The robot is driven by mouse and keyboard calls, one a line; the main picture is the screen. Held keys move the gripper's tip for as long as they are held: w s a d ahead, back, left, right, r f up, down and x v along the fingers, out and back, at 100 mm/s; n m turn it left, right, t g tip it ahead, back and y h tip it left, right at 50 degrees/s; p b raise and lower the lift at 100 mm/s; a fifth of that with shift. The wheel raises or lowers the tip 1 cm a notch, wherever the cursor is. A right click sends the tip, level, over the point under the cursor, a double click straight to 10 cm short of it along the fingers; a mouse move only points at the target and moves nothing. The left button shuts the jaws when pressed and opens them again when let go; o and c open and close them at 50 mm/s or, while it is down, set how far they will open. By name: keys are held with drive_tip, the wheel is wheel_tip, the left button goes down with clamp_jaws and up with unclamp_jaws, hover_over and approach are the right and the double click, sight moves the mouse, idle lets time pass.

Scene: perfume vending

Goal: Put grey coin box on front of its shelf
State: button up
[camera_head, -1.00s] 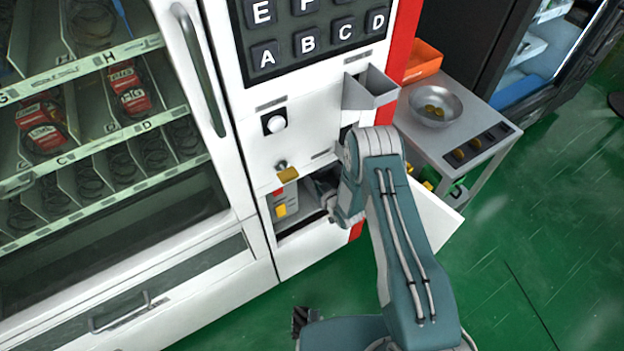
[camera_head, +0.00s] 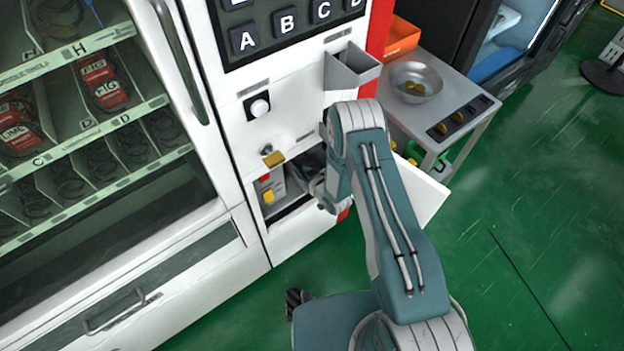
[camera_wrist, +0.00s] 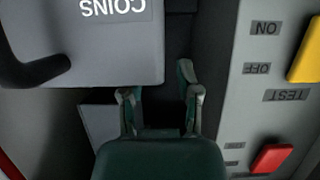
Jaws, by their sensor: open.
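The grey coin box (camera_wrist: 85,45), with "COINS" upside down on its face and a black handle (camera_wrist: 35,65), fills the upper left of the wrist view. In the head view I cannot make it out behind my arm. My gripper (camera_wrist: 160,95) is open, and nothing shows held between its fingers. Its left fingertip is at the box's lower edge; I cannot tell if they touch. Its right fingertip is to the right of the box. In the head view my gripper reaches into the open lower compartment of the vending machine (camera_head: 235,165).
A control panel (camera_wrist: 265,125) with a yellow switch (camera_wrist: 306,50) and red button (camera_wrist: 271,158) stands right of my gripper in the wrist view. The open compartment door (camera_head: 428,195) is right of my arm. A side table (camera_head: 455,100) carries a metal bowl (camera_head: 415,80).

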drive_tip(key=v, duration=0.9)
drive_tip(key=shift+s+d, duration=0.25)
drive_tip(key=shift+d, duration=0.05)
drive_tip(key=shift+s+r, duration=0.1)
drive_tip(key=shift+s, duration=0.05)
